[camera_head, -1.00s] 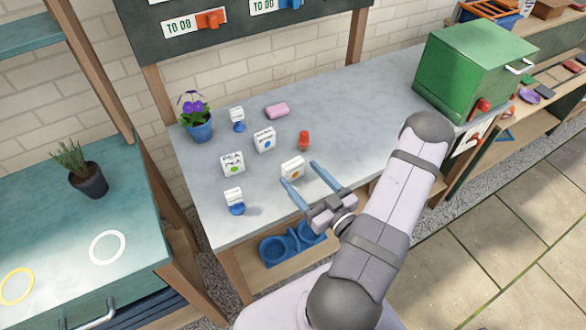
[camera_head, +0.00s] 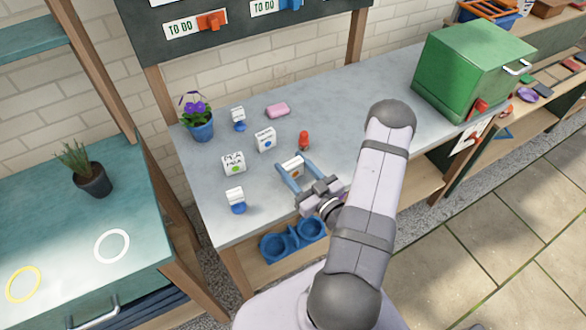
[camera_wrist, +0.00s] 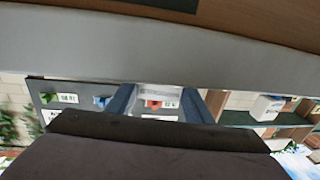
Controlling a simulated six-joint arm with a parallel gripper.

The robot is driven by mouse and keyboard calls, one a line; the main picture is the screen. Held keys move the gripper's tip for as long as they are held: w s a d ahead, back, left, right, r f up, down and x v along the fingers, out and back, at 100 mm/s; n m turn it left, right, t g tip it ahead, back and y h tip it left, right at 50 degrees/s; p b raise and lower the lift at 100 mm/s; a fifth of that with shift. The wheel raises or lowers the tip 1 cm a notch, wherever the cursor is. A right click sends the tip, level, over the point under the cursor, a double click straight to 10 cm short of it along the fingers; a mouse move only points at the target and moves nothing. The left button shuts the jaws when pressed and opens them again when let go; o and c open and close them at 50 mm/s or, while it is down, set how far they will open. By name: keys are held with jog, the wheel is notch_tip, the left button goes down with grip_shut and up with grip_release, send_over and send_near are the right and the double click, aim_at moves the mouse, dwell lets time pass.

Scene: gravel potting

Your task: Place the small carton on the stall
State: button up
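A small white carton with an orange dot (camera_head: 293,169) stands on the grey counter (camera_head: 345,115). My gripper (camera_head: 293,161) is low over the counter, with its two blue fingers open on either side of this carton. I cannot tell whether the fingers touch it. In the wrist view the fingers (camera_wrist: 160,104) stand apart, with a pale shape between them. Two other white cartons, one with a green dot (camera_head: 233,162) and one with a blue dot (camera_head: 265,139), stand to the left. A teal stand (camera_head: 60,225) at the left, perhaps the stall, bears a white ring and a yellow ring.
A potted purple flower (camera_head: 200,122), pink block (camera_head: 277,110), red object (camera_head: 304,140) and two white-and-blue items (camera_head: 238,118) (camera_head: 236,200) stand around the cartons. A potted plant (camera_head: 89,175) is on the teal stand. A green box (camera_head: 470,70) stands at the counter's right end.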

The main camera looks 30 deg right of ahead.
aim_at(293, 162)
jog(key=shift+c, duration=0.9)
jog(key=shift+r, duration=5)
jog(key=shift+w, duration=0.1)
